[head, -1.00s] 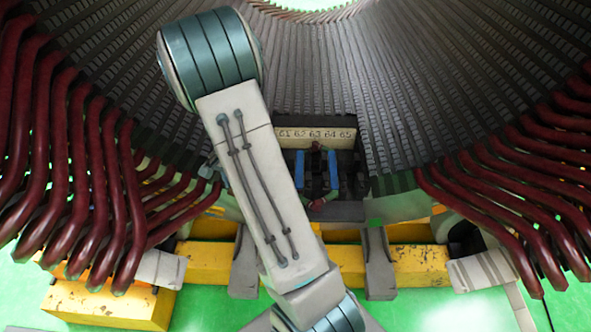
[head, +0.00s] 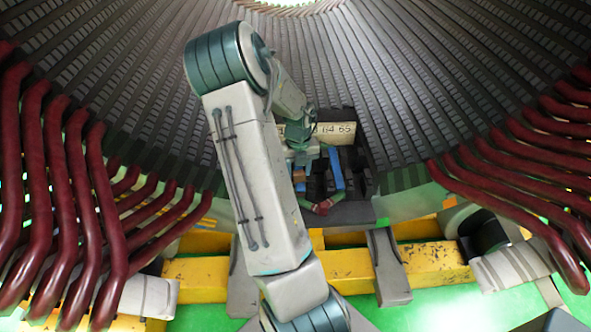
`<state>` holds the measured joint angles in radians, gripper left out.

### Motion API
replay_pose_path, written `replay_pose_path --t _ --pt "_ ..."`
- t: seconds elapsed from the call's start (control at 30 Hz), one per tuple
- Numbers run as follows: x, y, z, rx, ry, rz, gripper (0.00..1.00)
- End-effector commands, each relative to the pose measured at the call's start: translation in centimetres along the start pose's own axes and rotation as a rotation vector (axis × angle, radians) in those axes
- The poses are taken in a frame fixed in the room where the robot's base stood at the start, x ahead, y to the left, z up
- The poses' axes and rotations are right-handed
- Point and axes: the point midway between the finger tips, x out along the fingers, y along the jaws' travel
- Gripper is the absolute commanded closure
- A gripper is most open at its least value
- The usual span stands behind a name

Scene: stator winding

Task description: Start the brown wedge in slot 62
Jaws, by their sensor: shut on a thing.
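My gripper (head: 303,158) is at the end of my arm, low over the slot block in the middle of the head view, just in front of the number strip (head: 338,131). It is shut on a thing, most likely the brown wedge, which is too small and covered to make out. The strip shows 64 and 65; my wrist covers the lower numbers, so slot 62 is hidden. I cannot tell whether the wedge touches the slot.
Blue strips (head: 336,168) stand in the slots beside my gripper, with a dark red coil end (head: 322,207) in front. Dark red coil bars fan out on the left (head: 84,190) and right (head: 520,190). Yellow beams (head: 425,262) lie below on the green floor.

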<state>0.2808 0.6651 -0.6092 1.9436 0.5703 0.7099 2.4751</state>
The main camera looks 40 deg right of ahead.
Motion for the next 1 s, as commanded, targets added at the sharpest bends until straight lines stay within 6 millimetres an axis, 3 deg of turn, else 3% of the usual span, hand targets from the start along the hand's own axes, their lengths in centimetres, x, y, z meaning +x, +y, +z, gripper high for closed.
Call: replay_pose_path --t 0.2,1.0 --pt "0.5 -1.4 0.0 0.135 -0.001 0.0 0.82" --pt "4.4 -1.3 -0.1 0.131 0.0 0.0 0.82"
